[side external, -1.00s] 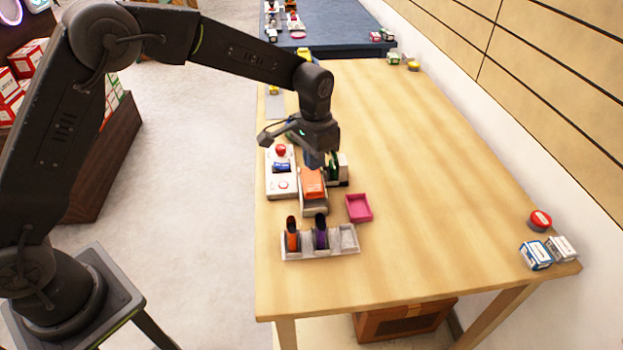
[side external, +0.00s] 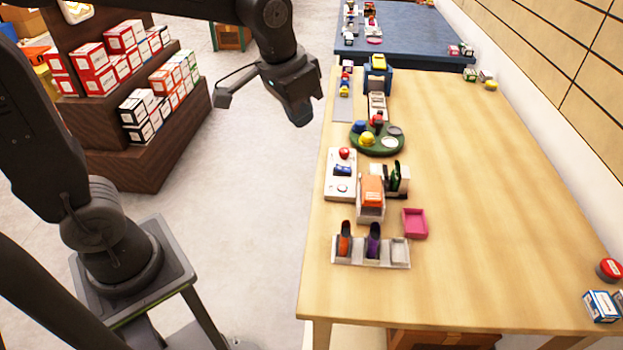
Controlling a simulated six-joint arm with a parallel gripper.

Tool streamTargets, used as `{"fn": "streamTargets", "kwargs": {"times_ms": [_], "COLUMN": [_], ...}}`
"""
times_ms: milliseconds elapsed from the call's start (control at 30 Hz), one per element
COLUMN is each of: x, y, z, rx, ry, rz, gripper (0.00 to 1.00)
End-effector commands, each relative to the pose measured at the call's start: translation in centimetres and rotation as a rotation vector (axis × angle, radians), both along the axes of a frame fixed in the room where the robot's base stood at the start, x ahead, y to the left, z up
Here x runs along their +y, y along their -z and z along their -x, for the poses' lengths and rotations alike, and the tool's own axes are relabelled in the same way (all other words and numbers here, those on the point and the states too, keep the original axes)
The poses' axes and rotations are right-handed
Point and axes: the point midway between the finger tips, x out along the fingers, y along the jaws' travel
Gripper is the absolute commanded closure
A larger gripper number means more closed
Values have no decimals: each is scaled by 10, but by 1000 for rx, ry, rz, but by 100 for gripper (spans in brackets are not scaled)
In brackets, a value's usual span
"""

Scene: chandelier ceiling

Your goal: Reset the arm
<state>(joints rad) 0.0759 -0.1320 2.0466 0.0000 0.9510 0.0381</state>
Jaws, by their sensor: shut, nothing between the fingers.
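My gripper (side external: 301,120) hangs at the upper middle of the side external view, over the floor just left of the wooden table's left edge. It points down, is shut and holds nothing. It is apart from everything on the table (side external: 480,230). The fingertips are small and dark, so their detail is hard to make out.
Along the table's left side stand a green round tray (side external: 362,147), a white panel with a red button (side external: 341,187), an orange-topped box (side external: 371,192), a pink tray (side external: 415,224) and a white rack (side external: 398,252) with two dark-topped items. The table's right middle is clear. Shelves (side external: 130,150) hold boxes.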

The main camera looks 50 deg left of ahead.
Motion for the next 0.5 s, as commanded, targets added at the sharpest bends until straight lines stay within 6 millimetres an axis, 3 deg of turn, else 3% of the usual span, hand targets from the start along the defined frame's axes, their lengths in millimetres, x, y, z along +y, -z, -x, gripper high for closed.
{"fn": "streamTargets", "kwargs": {"times_ms": [100, 300, 500], "x": [10, 21, 25], "y": [-12, -10, -1], "z": [42, 101, 130], "rx": [-67, -157, -207], "ry": [-34, -81, -106], "rz": [8, 17, 22], "gripper": [100, 100, 100]}}
